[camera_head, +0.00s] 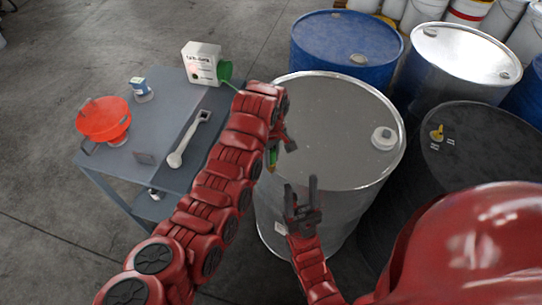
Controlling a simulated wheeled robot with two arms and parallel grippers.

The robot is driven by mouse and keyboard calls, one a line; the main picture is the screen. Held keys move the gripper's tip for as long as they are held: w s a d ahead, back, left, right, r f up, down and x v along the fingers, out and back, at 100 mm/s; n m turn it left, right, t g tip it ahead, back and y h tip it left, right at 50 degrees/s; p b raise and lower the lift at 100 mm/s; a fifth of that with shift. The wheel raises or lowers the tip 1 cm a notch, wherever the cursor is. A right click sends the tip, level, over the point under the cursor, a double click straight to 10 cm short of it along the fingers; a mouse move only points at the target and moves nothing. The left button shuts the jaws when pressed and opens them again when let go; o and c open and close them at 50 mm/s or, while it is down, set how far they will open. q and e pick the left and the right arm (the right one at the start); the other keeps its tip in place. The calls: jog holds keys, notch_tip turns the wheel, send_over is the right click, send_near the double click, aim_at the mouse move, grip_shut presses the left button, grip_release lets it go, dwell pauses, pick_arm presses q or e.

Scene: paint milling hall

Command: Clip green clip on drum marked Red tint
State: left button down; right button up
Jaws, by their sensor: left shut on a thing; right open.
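My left arm reaches over the grey steel drum (335,105), and its gripper (281,150) points down near the drum's left rim. It is shut on a small green thing (272,159), which looks like the green clip and is partly hidden by the gripper. I cannot tell if it touches the rim. My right gripper (301,195) is open and empty, its fingers pointing up, in front of the grey drum's side. A small pale label (280,228) sits low on that drum; its words are too small to read. I see no readable "Red tint" marking.
A blue drum (335,35), silver drum (460,50) and black drum (490,150) stand close by.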

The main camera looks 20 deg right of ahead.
pick_arm(q)
jog(key=shift+f, duration=0.5)
jog(key=c, duration=0.6)
grip_release()
jog(key=shift+o, duration=0.2)
jog(key=shift+r, duration=0.1)
jog(key=shift+r+b, duration=0.15)
jog(key=shift+b, duration=0.15)
notch_tip(320, 180, up, 2)
jog(key=shift+r+b, duration=0.25)
jog(key=shift+b, duration=0.3)
notch_tip(320, 180, up, 6)
jog(key=shift+w+a+r+p, duration=0.1)
jog(key=shift+p, duration=0.5)
notch_tip(320, 180, up, 8)
jog(key=b, duration=0.1)
jog(key=shift+r, duration=0.15)
